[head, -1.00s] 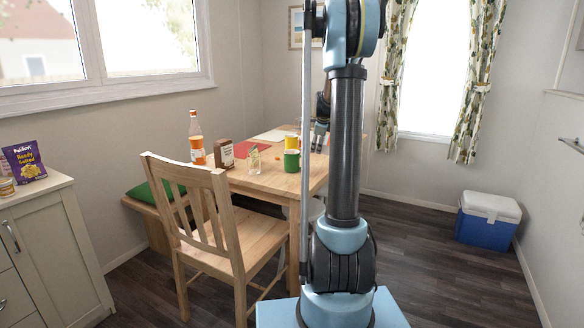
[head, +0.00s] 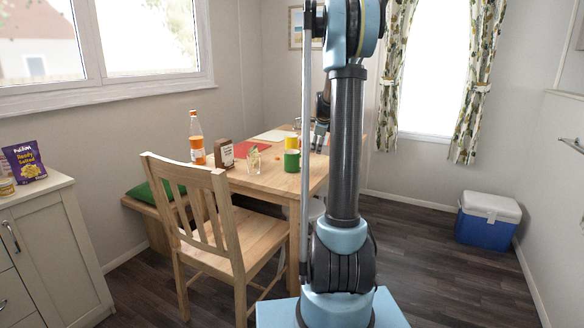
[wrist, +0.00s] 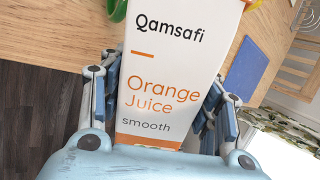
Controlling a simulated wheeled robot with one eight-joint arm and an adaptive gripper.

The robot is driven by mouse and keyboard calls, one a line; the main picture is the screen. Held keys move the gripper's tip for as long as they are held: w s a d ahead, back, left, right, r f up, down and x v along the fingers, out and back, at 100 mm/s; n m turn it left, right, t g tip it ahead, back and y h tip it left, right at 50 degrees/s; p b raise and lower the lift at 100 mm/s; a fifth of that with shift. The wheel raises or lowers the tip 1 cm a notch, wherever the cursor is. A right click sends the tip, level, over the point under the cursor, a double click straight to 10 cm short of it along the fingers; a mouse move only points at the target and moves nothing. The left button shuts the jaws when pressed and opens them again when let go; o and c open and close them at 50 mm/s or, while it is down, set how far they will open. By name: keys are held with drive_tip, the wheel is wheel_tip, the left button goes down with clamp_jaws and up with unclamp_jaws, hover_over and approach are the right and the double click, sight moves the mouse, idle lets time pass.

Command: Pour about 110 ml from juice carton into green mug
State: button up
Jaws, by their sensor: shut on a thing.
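The juice carton (wrist: 165,75) is white with orange lettering and fills the middle of the wrist view. My gripper (wrist: 163,95) is shut on it, with a finger on each side. The carton's top is out of the wrist view, and the carton cannot be made out behind my arm in the head view. The green mug (head: 292,161) stands upright on the table near its front edge. My gripper (head: 319,137) is to the right of the mug. A green curved piece at the wrist view's top edge looks like part of the mug (wrist: 117,9). The mug's inside is hidden.
A chair (head: 205,220) stands in front. A blue mat (wrist: 247,72) lies right of the carton.

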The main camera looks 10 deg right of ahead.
drive_tip(key=shift+s+d+f+t+y+b, duration=0.1)
drive_tip(key=shift+d+f+t+y+b, duration=0.15)
drive_tip(key=shift+f, duration=0.25)
drive_tip(key=shift+s+d+f+t+y+b, duration=0.1)
drive_tip(key=shift+f+y+b, duration=0.05)
drive_tip(key=shift+f+y, duration=0.25)
drive_tip(key=shift+w+a+m+t+y+b, duration=0.25)
drive_tip(key=shift+a+m+t+y+b, duration=0.35)
drive_tip(key=shift+y, duration=0.65)
drive_tip(key=shift+w+a+r+m+t+y+b, duration=0.15)
drive_tip(key=shift+a+r+m+t+y+b, duration=0.25)
drive_tip(key=shift+y, duration=0.3)
drive_tip(key=shift+w+a+r+m+t+y+b, duration=0.15)
drive_tip(key=shift+a+r+t+y, duration=0.25)
drive_tip(key=shift+y, duration=0.3)
drive_tip(key=t+y, duration=0.1)
drive_tip(key=r+m+y+b, duration=0.1)
drive_tip(key=shift+s+d+t+y, duration=0.1)
drive_tip(key=shift+d+t+y, duration=0.05)
drive_tip(key=shift+t+y, duration=0.2)
drive_tip(key=shift+m+t+y, duration=0.4)
drive_tip(key=shift+m+y, duration=0.05)
drive_tip(key=shift+y, duration=0.2)
wheel_tip(320, 180, up, 7)
drive_tip(key=shift+r+b, duration=0.2)
drive_tip(key=shift+b, duration=0.45)
drive_tip(key=shift+r+m+t+y+b, duration=0.45)
drive_tip(key=shift+r+m+t+y, duration=0.05)
drive_tip(key=shift+r+y, duration=0.1)
